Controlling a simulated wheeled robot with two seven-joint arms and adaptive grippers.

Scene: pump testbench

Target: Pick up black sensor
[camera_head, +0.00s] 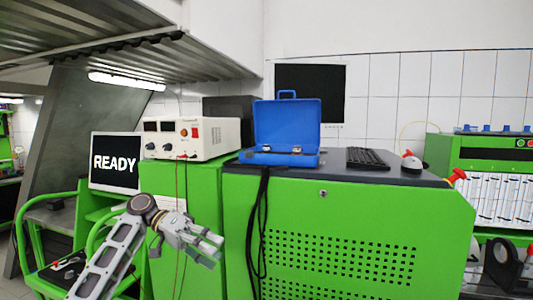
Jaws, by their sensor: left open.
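I cannot make out a black sensor for certain. A blue case (286,124) stands with its lid up on the dark top of the green cabinet (350,235). Two small light-coloured parts show at the case's front, and its inside is mostly hidden. My left gripper (214,249) is open and appears empty. It hangs in front of the green cabinets, lower than the case and to its left in the picture, well apart from it. My right gripper is out of view.
A white power supply (190,138) stands left of the case, with thin leads hanging down. Black cables (257,225) hang over the cabinet front. A keyboard (367,158) and a mouse (411,163) lie right of the case. A READY screen (115,162) stands at left.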

